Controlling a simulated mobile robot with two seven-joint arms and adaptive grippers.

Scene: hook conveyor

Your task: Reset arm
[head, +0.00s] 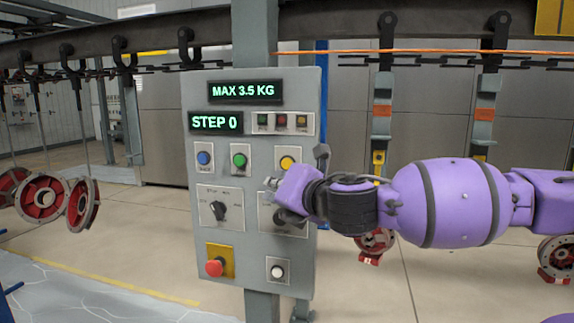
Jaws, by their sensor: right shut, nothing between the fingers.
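My right arm, purple with a black wrist, reaches in from the right. My right gripper (272,184) is in front of the grey control panel (255,160), over its right side below the yellow button (287,163). The gripper is shut and empty. It partly covers the right-hand dial plate (268,222). I cannot tell whether it touches the panel. The panel's displays read "MAX 3.5 KG" (244,91) and "STEP 0" (215,122). My left gripper is out of view.
The panel also has a blue button (204,158), a green button (240,160), a left dial (218,209), a red stop button (214,267) and a white button (278,271). Red wheel-like parts (42,198) hang at left from an overhead rail (200,30). Other hangers (381,125) are behind my arm.

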